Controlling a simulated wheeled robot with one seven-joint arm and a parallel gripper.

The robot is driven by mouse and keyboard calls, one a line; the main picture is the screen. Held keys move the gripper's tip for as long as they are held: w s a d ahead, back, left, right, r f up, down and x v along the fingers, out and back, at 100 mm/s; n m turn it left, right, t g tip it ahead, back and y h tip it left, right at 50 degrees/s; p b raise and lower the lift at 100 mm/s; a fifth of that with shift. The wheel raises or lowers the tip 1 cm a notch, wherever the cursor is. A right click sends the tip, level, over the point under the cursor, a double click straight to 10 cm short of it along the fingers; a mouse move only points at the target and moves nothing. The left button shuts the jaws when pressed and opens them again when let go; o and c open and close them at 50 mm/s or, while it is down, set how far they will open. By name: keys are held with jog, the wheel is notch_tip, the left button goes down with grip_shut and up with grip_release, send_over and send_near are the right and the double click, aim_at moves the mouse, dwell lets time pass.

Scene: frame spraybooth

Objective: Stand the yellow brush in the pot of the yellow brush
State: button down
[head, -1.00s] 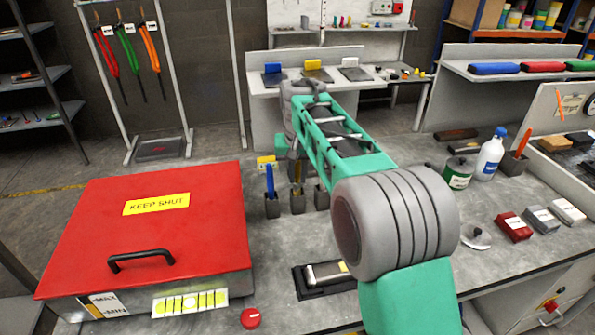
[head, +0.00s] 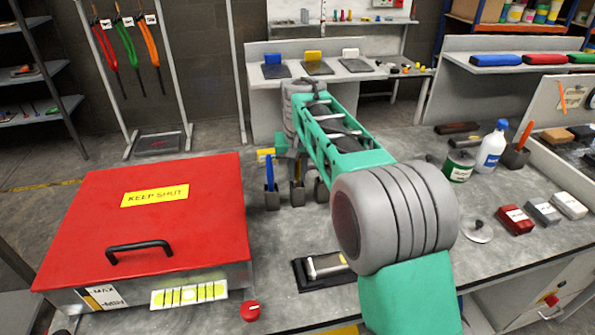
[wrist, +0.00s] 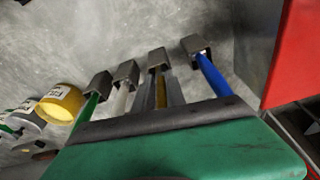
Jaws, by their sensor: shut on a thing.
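The yellow brush (wrist: 161,94) is held upright between the two grey fingers of my gripper (wrist: 161,92). Its lower end lines up with the mouth of a grey pot (wrist: 157,57), third from the left in the wrist row. How deep it sits, and whether it touches the pot floor, I cannot tell. In the head view this pot (head: 297,196) stands just below my gripper (head: 296,171), and my arm hides most of the brush.
A blue brush (wrist: 211,74) stands in the pot beside it. White (wrist: 121,99) and green (wrist: 90,107) brushes stand in pots on the other side. The red-lidded box (head: 150,220) is left of the pots. A dark tray (head: 303,278) lies in front.

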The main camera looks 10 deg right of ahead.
jog(key=shift+f+b, duration=0.35)
jog(key=shift+f, duration=0.25)
jog(key=c, duration=1.3)
grip_release()
jog(key=v, duration=0.8)
jog(key=shift+f, duration=0.1)
